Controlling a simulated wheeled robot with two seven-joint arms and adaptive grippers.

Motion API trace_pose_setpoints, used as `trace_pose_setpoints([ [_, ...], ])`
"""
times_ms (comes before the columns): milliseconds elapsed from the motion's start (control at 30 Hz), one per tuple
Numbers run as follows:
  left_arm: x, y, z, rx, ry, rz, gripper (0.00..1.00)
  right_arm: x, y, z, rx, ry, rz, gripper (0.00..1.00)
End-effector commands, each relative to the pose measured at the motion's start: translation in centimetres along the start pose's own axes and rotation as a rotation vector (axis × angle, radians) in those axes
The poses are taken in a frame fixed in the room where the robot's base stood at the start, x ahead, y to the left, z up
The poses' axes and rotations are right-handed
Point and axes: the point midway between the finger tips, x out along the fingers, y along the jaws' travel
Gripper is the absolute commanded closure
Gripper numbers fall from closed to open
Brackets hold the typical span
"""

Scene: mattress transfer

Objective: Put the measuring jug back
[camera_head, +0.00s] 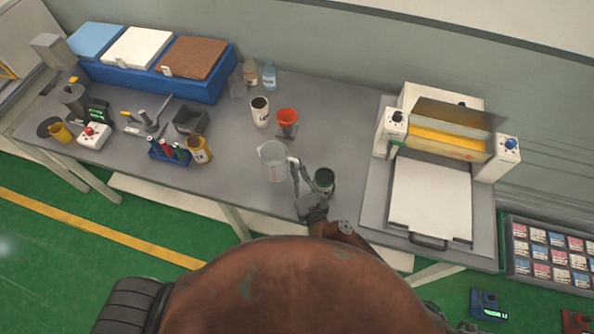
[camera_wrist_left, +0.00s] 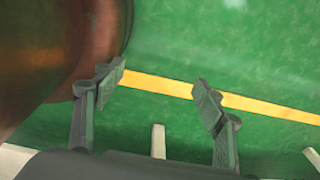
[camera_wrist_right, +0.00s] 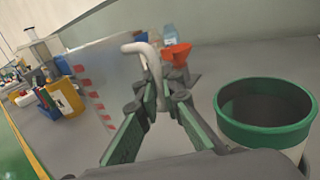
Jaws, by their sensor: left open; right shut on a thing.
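The measuring jug (camera_head: 274,162) is clear with red markings and stands near the front edge of the grey table. It looks upright; I cannot tell whether its base touches the table. My right gripper (camera_head: 297,170) is shut on the jug's pale handle, on its right side. In the right wrist view the fingers (camera_wrist_right: 158,92) close around the handle (camera_wrist_right: 150,62), and the jug's clear wall (camera_wrist_right: 105,80) shows to the left. My left gripper (camera_wrist_left: 150,85) is open and empty over the green floor, away from the table.
A green-rimmed pot (camera_head: 324,179) stands close right of my right gripper. An orange funnel (camera_head: 288,118) and a white cup (camera_head: 260,111) stand behind the jug. A yellow pot (camera_head: 200,150) and marker holder (camera_head: 168,152) are to the left. A press (camera_head: 440,150) stands right.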

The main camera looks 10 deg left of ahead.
Motion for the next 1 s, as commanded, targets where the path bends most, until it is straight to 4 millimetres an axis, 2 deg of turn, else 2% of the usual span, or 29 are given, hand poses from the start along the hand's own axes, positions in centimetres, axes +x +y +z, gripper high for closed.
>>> trace_pose_setpoints([
  [67,0.4,0.0,-0.7,0.002,0.009,0.0,0.36,0.8,-0.2,-1.1,-0.001,0.0,0.0,1.0],
  [267,0.7,-0.1,-2.0,0.004,0.027,-0.001,0.36,1.6,-0.5,-1.9,0.0,-0.002,0.001,1.0],
  [367,1.0,-0.1,-1.9,0.004,0.026,-0.001,0.36,2.2,-0.7,-2.8,-0.001,-0.001,0.0,1.0],
  [533,2.0,0.0,-1.0,0.003,0.014,0.0,0.36,2.1,-0.7,-5.5,0.001,0.0,0.0,1.0],
  [967,2.2,0.1,-0.4,0.002,0.006,0.0,0.36,2.1,-0.8,-6.0,-0.001,-0.002,0.001,1.0],
  [1000,2.1,0.1,-0.4,0.002,0.006,0.0,0.36,2.1,-0.8,-5.9,-0.001,-0.002,0.001,0.9],
])
